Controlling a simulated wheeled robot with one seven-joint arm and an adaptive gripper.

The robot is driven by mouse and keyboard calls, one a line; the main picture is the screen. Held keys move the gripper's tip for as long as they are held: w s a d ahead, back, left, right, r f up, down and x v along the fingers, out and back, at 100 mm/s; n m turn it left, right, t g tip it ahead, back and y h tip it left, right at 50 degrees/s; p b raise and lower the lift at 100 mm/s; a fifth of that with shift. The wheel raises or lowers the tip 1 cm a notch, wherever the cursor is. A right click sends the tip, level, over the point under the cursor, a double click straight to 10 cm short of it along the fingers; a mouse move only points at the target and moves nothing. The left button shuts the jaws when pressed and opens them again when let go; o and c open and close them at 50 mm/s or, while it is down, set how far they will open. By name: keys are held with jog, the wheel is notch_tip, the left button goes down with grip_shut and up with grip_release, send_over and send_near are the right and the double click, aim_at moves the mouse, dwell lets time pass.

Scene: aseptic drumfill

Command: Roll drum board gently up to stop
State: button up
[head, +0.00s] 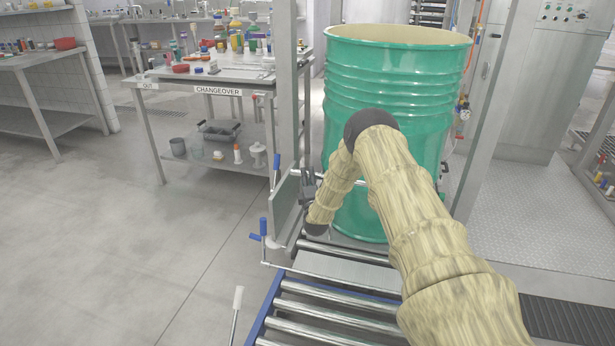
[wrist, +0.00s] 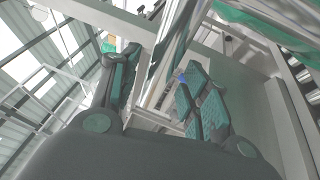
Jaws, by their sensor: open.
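The green ribbed drum (head: 400,75) stands upright and open-topped at the far end of the roller conveyor (head: 330,305). A flat light-grey surface (head: 345,268) lies in front of its foot; I cannot tell whether this is the drum board. My arm hides part of the drum's front and base. My gripper (head: 309,187) is left of the drum, close to an upright grey plate (head: 284,208). In the wrist view, my gripper (wrist: 158,75) has its two green-padded fingers apart, with a shiny metal bar (wrist: 165,60) showing between them. I cannot tell whether they touch it. The stop is not clearly visible.
Blue-handled levers (head: 258,236) stick out left of the conveyor, and a white-tipped rod (head: 238,298) rises nearer. A changeover table (head: 215,72) with bottles stands behind a steel post (head: 286,80). A steel cabinet (head: 535,75) is at right. The left floor is clear.

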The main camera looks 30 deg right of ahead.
jog(key=shift+x, duration=0.85)
grip_shut()
